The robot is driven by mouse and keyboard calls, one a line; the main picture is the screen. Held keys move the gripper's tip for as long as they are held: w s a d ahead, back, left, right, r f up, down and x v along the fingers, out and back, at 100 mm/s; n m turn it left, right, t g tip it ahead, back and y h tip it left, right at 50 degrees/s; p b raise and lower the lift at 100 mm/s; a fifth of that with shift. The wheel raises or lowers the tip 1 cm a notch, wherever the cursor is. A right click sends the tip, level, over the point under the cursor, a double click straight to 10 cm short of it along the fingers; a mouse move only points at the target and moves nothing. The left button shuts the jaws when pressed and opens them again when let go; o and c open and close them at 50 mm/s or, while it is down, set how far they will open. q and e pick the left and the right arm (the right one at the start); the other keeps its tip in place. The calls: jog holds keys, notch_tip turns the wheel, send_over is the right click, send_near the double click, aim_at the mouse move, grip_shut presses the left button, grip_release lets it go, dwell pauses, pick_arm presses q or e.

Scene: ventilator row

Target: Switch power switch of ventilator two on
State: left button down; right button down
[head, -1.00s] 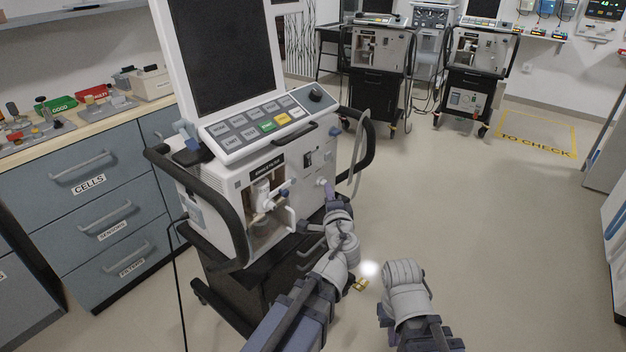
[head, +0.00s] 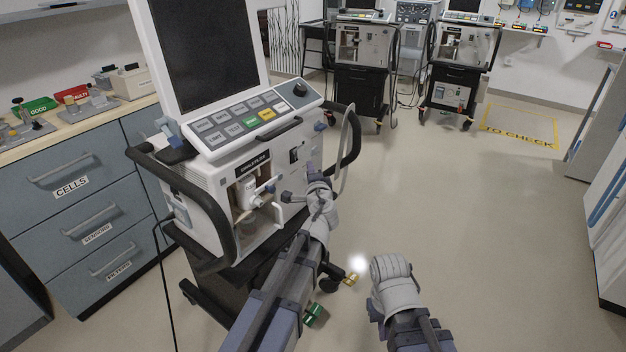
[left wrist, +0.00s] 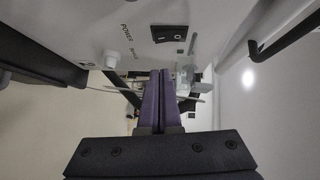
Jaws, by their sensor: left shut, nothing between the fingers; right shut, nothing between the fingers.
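The nearest ventilator (head: 205,165) stands at the left of centre in the head view, with a dark screen above a keypad. A small black switch (head: 294,155) sits on its front panel. In the left wrist view a black switch with white marks (left wrist: 168,37) shows near the printed word POWER; its position cannot be read. My left gripper (head: 313,173) is shut and empty, close to the panel, right of and below the switch in the head view. Its fingertips (left wrist: 160,75) also show in the wrist view; contact cannot be told. My right gripper (head: 386,262) is shut over the floor.
A looped hose (head: 347,150) and a black side handle (head: 352,133) flank the panel on the right. A clear-fronted filter recess (head: 252,190) lies left of my left gripper. Drawers (head: 75,180) stand at the left. Two more ventilators stand behind; the right floor is clear.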

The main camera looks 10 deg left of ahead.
pick_arm(q)
jog(key=shift+w+a+f, duration=0.1)
jog(key=shift+w+a, duration=0.2)
jog(key=shift+a, duration=0.3)
jog(key=shift+w+a+f, duration=0.1)
jog(key=shift+w+a, duration=0.15)
jog(key=shift+a, duration=0.4)
jog(key=shift+w+a+f, duration=0.1)
jog(key=shift+w+a, duration=0.2)
jog(key=shift+a, duration=0.3)
pick_arm(e)
jog(key=shift+f, duration=0.25)
pick_arm(q)
jog(key=shift+w+a+f+b, duration=0.1)
jog(key=shift+w+a+b, duration=0.05)
jog(key=shift+a+b, duration=0.2)
pick_arm(e)
jog(key=shift+f, duration=0.15)
